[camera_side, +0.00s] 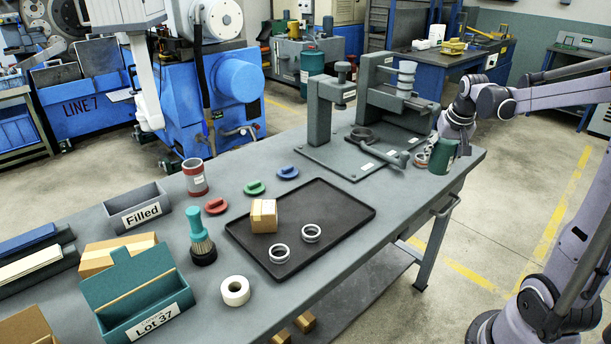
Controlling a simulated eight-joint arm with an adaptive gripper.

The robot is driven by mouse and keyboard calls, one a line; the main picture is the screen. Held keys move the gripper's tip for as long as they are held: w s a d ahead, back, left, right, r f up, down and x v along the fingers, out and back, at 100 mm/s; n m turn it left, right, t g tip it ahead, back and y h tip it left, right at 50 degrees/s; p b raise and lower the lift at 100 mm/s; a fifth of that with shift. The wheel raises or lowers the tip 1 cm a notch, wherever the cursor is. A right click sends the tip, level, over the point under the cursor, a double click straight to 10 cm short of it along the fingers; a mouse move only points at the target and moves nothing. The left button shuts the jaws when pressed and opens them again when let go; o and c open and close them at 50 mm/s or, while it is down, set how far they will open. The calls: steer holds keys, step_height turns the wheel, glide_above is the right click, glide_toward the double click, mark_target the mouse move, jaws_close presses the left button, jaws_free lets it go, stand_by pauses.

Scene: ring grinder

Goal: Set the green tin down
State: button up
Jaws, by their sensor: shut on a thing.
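The dark green tin (441,158) is at the right end of the grey workbench (340,249), near its edge. My gripper (445,139) comes down on it from above and is shut on it. The tin looks slightly tilted. I cannot tell whether its base touches the bench top or hangs just above it. The fingertips are partly hidden by the tin and the wrist.
A black tray (345,204) holds a cardboard box (264,216) and two rings. Bare bench lies in front of the tin.

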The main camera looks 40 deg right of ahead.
steer(key=w+a+n+t+y, duration=0.25)
steer(key=w+a+n, duration=0.55)
steer(key=w+a, duration=0.7)
steer(key=shift+g, duration=0.35)
steer(key=w+a+f, duration=0.2)
steer(key=a, duration=0.1)
steer(key=w+a+f, duration=0.1)
steer(key=w+a, duration=0.1)
steer(key=w, duration=0.1)
steer(key=w+a+f, duration=0.2)
steer(key=a, duration=0.1)
steer(key=shift+w+a+f, duration=0.15)
steer(key=shift+a+f, duration=0.15)
steer(key=shift+f, duration=0.05)
steer(key=shift+w+a+f, duration=0.25)
steer(key=shift+a+f, duration=0.05)
steer(key=shift+f, duration=1.95)
steer(key=shift+f, duration=0.15)
steer(key=o, duration=1.3)
